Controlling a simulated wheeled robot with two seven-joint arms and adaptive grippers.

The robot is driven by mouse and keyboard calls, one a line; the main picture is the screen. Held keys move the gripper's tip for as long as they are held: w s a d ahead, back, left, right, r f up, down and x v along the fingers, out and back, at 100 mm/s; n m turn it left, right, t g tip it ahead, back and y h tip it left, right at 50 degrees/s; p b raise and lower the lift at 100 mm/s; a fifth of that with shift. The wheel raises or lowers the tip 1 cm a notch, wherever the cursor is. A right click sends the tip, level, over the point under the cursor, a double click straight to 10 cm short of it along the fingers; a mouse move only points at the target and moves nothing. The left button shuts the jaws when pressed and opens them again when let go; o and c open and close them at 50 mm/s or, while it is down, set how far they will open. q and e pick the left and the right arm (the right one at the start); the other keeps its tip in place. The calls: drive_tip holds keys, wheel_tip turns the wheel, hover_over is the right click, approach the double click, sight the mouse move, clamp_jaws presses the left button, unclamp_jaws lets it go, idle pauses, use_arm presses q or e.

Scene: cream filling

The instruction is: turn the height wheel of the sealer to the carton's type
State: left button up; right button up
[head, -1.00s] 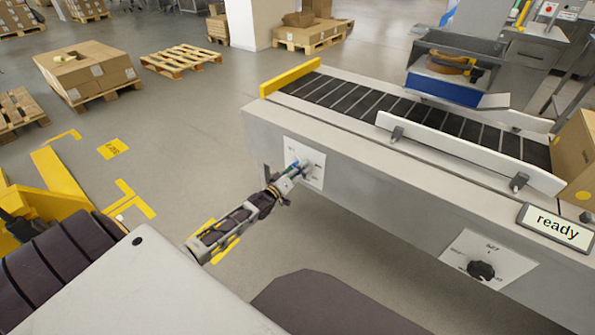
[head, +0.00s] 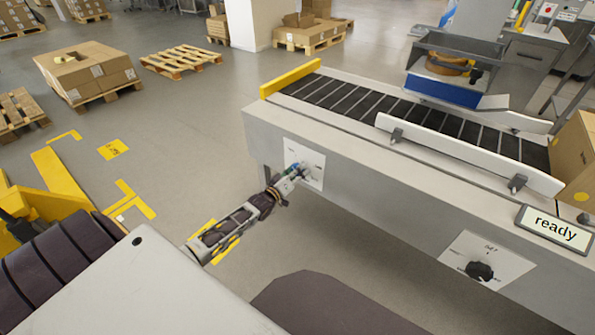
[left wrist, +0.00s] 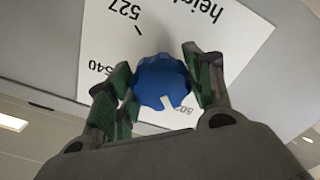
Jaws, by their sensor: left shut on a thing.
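The blue height wheel (left wrist: 160,82) sits on a white dial plate (left wrist: 240,40) marked "height", with 527, 540 and a partly hidden number near 502. Its white pointer mark aims toward that partly hidden number in the left wrist view. My left gripper (left wrist: 160,88) has its green-padded fingers on both sides of the wheel and is shut on it. In the head view my left gripper (head: 293,176) reaches the dial plate (head: 313,160) on the sealer's (head: 380,185) front face; the wheel is mostly hidden there. A carton (head: 574,150) stands at the right end of the belt. My right gripper is not in view.
A second dial with a black knob (head: 479,271) is on the sealer front at the right. A sign (head: 555,230) reads "ready". A white guide rail (head: 470,153) runs along the belt. Pallets with boxes (head: 88,68) stand behind on open floor.

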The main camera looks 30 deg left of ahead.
use_arm(q)
drive_tip(key=shift+m+p, duration=0.65)
drive_tip(key=shift+m, duration=0.55)
drive_tip(key=m+p, duration=0.2)
drive_tip(key=m, duration=0.4)
drive_tip(key=shift+a, duration=0.1)
drive_tip(key=shift+m+p, duration=0.3)
drive_tip(key=shift+m, duration=0.3)
drive_tip(key=m, duration=0.3)
drive_tip(key=shift+m, duration=0.3)
drive_tip(key=m, duration=0.2)
drive_tip(key=shift+m+p, duration=0.3)
drive_tip(key=m, duration=0.2)
drive_tip(key=shift+a+m, duration=0.1)
drive_tip(key=shift+m, duration=1.1)
drive_tip(key=shift+m+b, duration=0.45)
drive_tip(key=shift+m, duration=0.95)
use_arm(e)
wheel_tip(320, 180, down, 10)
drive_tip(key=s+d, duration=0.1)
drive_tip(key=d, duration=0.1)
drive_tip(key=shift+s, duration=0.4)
